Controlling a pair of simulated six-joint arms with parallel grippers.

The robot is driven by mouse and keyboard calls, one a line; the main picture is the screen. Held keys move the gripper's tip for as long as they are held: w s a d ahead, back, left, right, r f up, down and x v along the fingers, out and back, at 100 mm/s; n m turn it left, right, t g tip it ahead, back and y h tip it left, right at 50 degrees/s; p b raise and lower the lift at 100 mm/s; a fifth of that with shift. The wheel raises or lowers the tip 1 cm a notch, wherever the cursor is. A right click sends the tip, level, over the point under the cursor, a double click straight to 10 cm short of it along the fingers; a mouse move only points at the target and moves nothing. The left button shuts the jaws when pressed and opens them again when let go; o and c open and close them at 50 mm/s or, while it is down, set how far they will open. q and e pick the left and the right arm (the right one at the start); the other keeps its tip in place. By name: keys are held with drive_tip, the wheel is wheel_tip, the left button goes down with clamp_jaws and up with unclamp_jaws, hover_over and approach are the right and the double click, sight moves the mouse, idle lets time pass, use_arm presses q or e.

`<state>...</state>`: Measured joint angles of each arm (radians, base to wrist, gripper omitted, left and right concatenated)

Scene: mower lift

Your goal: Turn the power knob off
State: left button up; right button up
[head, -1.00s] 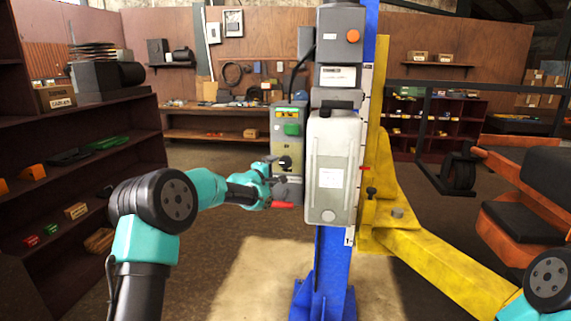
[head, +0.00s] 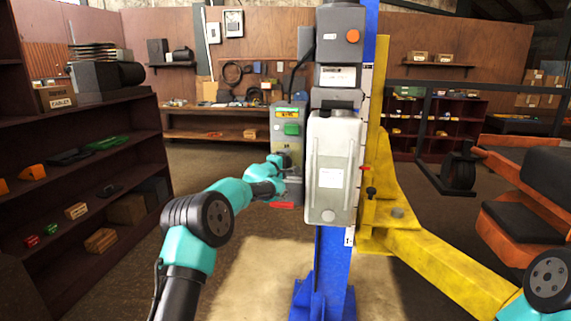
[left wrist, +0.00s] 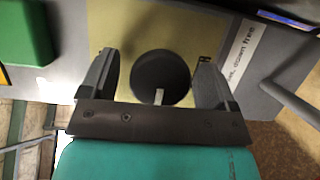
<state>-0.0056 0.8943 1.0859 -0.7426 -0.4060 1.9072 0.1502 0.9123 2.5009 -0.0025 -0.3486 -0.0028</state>
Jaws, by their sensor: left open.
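The power knob (left wrist: 162,78) is a dark round dial with a pale pointer mark, on a yellowish panel in the left wrist view. The pointer mark lies toward the gripper's base in that picture. My left gripper (left wrist: 156,58) is open, with one finger on each side of the knob; small gaps seem to show on both sides. In the head view my left gripper (head: 280,164) is at the front of the grey control box (head: 288,147) and hides the knob. My right gripper is out of view; only part of my right arm shows at the lower right.
A green button (head: 291,129) sits above the knob on the box, and a red handle (head: 283,205) below it. A pale tank (head: 334,150) on the blue lift post (head: 333,262) stands right beside the box. Shelves (head: 75,195) line the left.

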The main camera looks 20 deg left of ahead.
use_arm(q)
drive_tip(key=shift+c, duration=0.2)
drive_tip(key=c, duration=0.9)
drive_tip(key=shift+o, duration=0.2)
drive_tip(key=shift+m, duration=0.4)
drive_tip(key=shift+m+g+y, duration=0.45)
drive_tip(key=shift+m+g, duration=0.1)
drive_tip(key=shift+m, duration=0.7)
drive_tip(key=shift+m+g+y, duration=0.45)
drive_tip(key=shift+m+g, duration=0.1)
drive_tip(key=shift+m, duration=0.7)
drive_tip(key=o, duration=0.9)
drive_tip(key=shift+s+r, duration=0.1)
drive_tip(key=shift+s, duration=0.05)
